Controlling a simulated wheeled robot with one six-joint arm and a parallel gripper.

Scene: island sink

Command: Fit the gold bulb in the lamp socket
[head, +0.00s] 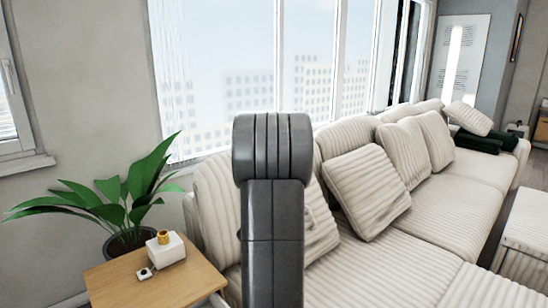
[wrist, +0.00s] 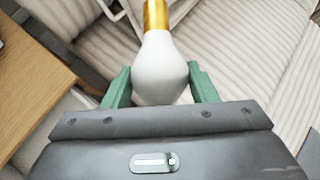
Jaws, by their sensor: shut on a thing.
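My gripper (wrist: 160,84) has green fingers and is shut on the gold bulb (wrist: 160,58) in the wrist view. The bulb's white glass sits between the fingers, and its gold base points away from the gripper, towards the top of the picture. In the head view a small white block lamp (head: 167,252) with a gold socket (head: 164,237) on top stands on the wooden side table. The socket is empty. My arm fills the middle of the head view, and the gripper and bulb do not show there.
The wooden side table (head: 165,285) also bears a potted plant (head: 128,240) behind the lamp and a small white piece (head: 145,273) in front of it. A cream sofa (head: 375,260) with cushions stands to the right. The table edge shows left in the wrist view (wrist: 35,90).

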